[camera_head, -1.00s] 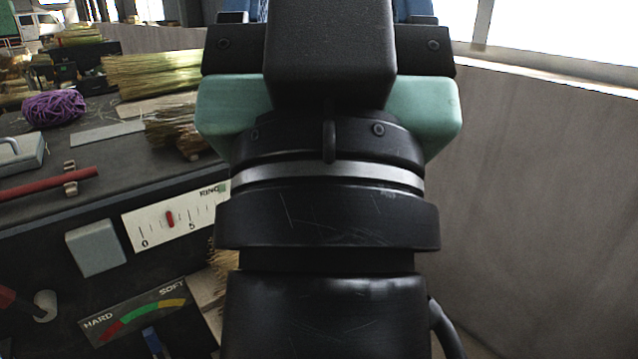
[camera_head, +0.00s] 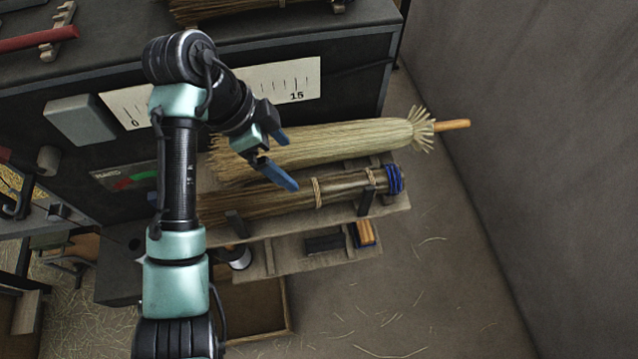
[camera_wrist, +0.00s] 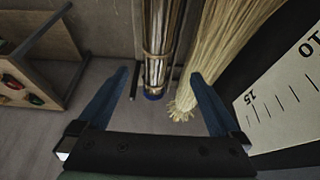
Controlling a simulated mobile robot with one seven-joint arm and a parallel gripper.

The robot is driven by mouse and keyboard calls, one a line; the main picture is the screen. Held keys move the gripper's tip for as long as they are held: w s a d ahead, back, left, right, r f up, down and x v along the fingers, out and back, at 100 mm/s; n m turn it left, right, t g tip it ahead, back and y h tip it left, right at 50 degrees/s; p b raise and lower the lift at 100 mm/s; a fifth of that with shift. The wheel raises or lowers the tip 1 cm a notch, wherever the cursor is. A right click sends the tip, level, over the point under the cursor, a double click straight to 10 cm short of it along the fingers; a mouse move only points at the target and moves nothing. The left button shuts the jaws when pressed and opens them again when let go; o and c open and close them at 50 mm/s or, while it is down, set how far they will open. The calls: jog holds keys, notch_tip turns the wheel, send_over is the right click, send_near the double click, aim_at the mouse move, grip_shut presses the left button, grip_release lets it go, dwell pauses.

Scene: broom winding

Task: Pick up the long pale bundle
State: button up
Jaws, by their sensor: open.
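The long pale bundle (camera_head: 350,141) of straw lies on a wooden rack beside the dark bench, with a flared tied end and an orange-brown handle tip (camera_head: 452,125) at its right. Below it lies a darker bundle (camera_head: 345,187) with pale ties and a blue-bound end. My gripper (camera_head: 284,160) is open, its blue fingers showing in front of the pale bundle's left half. In the wrist view the pale bundle (camera_wrist: 224,52) runs at the right and the darker bundle (camera_wrist: 156,50) near the middle. Nothing is between the fingers (camera_wrist: 160,76); their height above the bundles is unclear.
The bench front carries a white numbered scale (camera_head: 275,83) and a grey box (camera_head: 80,120). A lower shelf (camera_head: 285,256) holds small items. More straw (camera_head: 230,8) lies on the bench top. A wall (camera_head: 540,130) stands at right; the floor there has loose straws.

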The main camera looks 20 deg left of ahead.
jog(key=shift+s+b+x, duration=0.2)
jog(key=shift+b+x, duration=0.1)
jog(key=shift+x, duration=5.9)
jog(key=shift+d, duration=0.2)
jog(key=c, duration=1.4)
jog(key=shift+c, duration=0.5)
jog(key=shift+r, duration=0.15)
